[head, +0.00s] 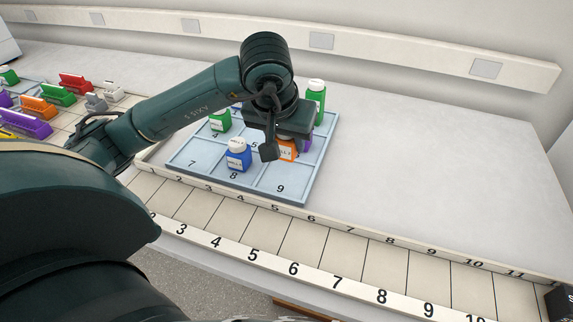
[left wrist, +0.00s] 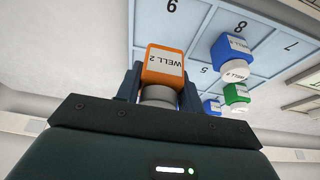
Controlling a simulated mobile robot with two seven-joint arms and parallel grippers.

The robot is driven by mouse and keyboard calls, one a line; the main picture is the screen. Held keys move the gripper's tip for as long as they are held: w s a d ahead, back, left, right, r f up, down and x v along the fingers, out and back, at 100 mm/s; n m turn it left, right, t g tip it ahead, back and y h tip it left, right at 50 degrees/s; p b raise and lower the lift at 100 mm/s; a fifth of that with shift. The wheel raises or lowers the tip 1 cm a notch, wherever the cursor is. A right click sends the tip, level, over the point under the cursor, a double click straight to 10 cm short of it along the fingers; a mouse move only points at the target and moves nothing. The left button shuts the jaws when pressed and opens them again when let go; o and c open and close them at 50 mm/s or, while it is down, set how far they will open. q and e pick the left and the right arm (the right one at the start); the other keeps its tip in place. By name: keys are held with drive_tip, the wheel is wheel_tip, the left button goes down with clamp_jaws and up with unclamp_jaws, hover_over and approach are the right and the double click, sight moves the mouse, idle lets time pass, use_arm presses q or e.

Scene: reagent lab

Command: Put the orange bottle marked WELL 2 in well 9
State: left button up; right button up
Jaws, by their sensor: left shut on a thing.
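The orange bottle marked WELL 2 (head: 287,148) is largely hidden under my left gripper (head: 270,140) in the head view, over the right side of the tray. In the left wrist view the orange bottle (left wrist: 165,68) shows its WELL 2 label, and my left gripper (left wrist: 160,95) is shut on its grey cap end. How far it is above the tray I cannot tell. Well 9 (head: 281,188) is the front right compartment of the light blue tray (head: 252,196) and looks empty. My right gripper is not in view.
A blue bottle (head: 238,158) stands in well 8, beside well 9. A green bottle (head: 219,122) is behind it, and a purple bottle (head: 306,143) shows just right of the orange one. A taller green bottle (head: 316,98) stands at the back right. The bench to the right is clear.

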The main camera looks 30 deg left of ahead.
sight(286, 177)
use_arm(q)
wheel_tip(286, 177, down, 6)
idle(0.4)
drive_tip(key=shift+f, duration=0.2)
drive_tip(key=o, duration=1)
drive_tip(key=shift+r, duration=0.35)
drive_tip(key=v, duration=1.1)
drive_tip(key=shift+s+d+r, duration=0.1)
drive_tip(key=shift+s+r, duration=0.2)
